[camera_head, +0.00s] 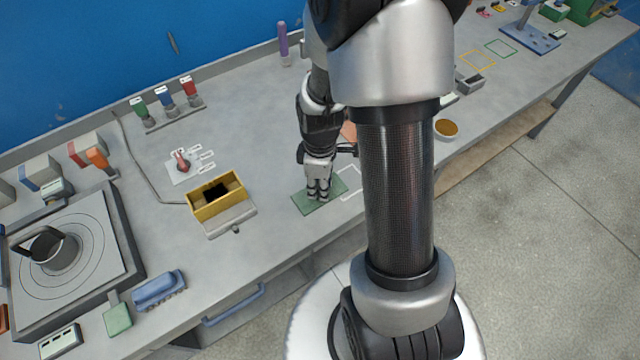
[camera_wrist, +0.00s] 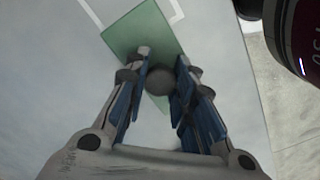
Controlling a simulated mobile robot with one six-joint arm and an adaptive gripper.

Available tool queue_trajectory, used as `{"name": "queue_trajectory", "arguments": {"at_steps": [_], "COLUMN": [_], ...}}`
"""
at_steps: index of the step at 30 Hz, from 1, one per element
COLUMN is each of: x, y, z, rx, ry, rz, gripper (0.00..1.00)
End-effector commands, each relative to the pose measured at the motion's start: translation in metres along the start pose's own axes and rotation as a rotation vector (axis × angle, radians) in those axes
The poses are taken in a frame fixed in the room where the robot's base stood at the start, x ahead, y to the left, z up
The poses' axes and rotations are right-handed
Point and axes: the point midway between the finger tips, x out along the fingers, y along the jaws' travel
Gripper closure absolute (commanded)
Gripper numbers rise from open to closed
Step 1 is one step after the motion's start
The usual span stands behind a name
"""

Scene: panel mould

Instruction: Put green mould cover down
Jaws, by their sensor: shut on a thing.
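The green mould cover (camera_head: 303,204) is a flat green plate near the front edge of the table, in the middle of the head view. My gripper (camera_head: 318,194) points down over it. In the wrist view the green cover (camera_wrist: 140,30) lies past the fingertips, with a round dark knob (camera_wrist: 160,80) between the fingers. My gripper (camera_wrist: 162,60) is shut on this knob. A white outline (camera_head: 350,183) on the table shows just right of the cover. I cannot tell whether the cover touches the table; my fingers hide part of it.
An open yellow box (camera_head: 203,210) stands left of the cover. A bowl of orange-brown content (camera_head: 446,129) and a small grey tray (camera_head: 470,84) are to the right. A blue block (camera_head: 160,290) and a green-plated tool (camera_head: 118,319) lie front left. Bare table separates the cover and box.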

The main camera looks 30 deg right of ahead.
Motion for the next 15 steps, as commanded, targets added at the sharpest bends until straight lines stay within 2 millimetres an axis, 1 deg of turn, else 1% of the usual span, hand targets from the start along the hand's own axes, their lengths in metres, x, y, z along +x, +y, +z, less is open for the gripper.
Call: {"name": "queue_trajectory", "arguments": {"at_steps": [2,3,11,15], "x": [0.0038,0.0031,0.0025,0.0025], "y": [0.0,-0.0001,0.0,0.0], "z": [0.0,0.0,0.0,0.0], "rx": [0.0,0.0,0.0,0.0], "ry": [0.0,0.0,0.0,0.0], "rz": [0.0,0.0,0.0,0.0], "gripper": [1.0,0.75,0.57,0.56]}}
